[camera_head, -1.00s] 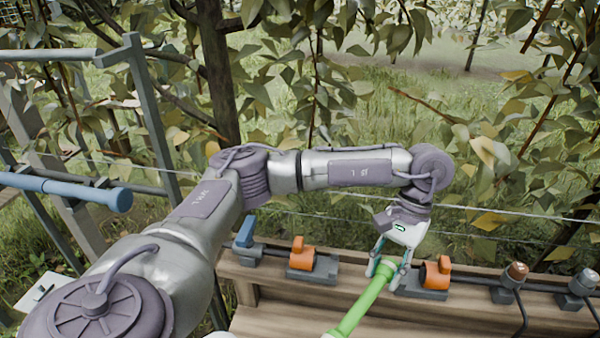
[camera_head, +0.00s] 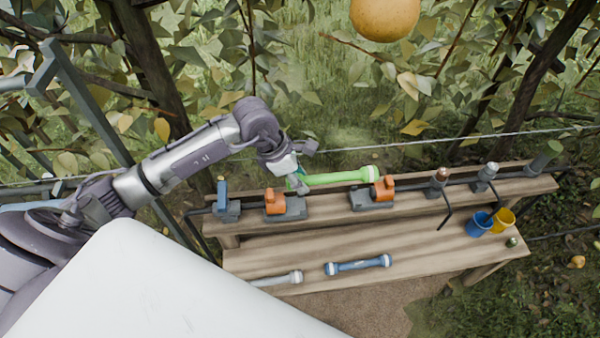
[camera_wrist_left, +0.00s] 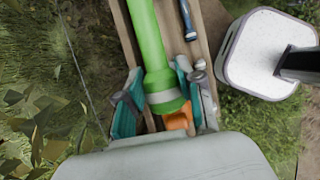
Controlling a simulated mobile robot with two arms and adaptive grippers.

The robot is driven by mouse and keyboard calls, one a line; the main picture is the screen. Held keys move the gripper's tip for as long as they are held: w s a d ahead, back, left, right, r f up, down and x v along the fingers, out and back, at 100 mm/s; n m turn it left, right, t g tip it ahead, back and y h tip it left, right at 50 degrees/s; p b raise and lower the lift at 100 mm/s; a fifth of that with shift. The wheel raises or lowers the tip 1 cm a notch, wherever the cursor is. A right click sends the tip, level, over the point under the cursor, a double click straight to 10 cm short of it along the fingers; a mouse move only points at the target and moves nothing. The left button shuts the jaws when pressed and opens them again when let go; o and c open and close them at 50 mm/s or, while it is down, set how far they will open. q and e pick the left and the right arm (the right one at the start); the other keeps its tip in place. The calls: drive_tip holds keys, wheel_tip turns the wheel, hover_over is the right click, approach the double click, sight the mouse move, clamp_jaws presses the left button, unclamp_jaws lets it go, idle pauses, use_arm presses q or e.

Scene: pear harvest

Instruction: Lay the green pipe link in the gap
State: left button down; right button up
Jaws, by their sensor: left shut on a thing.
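The green pipe link (camera_head: 340,178) lies nearly level across the head view. My left gripper (camera_head: 296,178) is shut on its left end. The gap lies between the left orange-topped clamp (camera_head: 275,203) and the right orange-topped clamp (camera_head: 384,190) on the bench. The link's free white-banded end appears just above and behind the right clamp; I cannot tell whether they touch. My right gripper is not in view.
The wooden bench (camera_head: 300,262) carries a blue link (camera_head: 357,265) and a grey link (camera_head: 277,279) in front. A blue valve (camera_head: 222,196) stands left; blue (camera_head: 478,223) and yellow (camera_head: 502,221) cups stand right. A wire runs behind. A pear (camera_head: 385,18) hangs above.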

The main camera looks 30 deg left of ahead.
use_arm(q)
drive_tip(key=shift+f+b, duration=1.8)
drive_tip(key=shift+f, duration=0.95)
drive_tip(key=shift+f+b, duration=0.35)
drive_tip(key=shift+f, duration=0.05)
drive_tip(key=shift+f+b, duration=0.5)
drive_tip(key=shift+b, duration=0.2)
drive_tip(key=shift+s, duration=0.1)
drive_tip(key=c, duration=0.7)
unclamp_jaws()
drive_tip(key=shift+f, duration=0.1)
drive_tip(key=shift+o, duration=0.2)
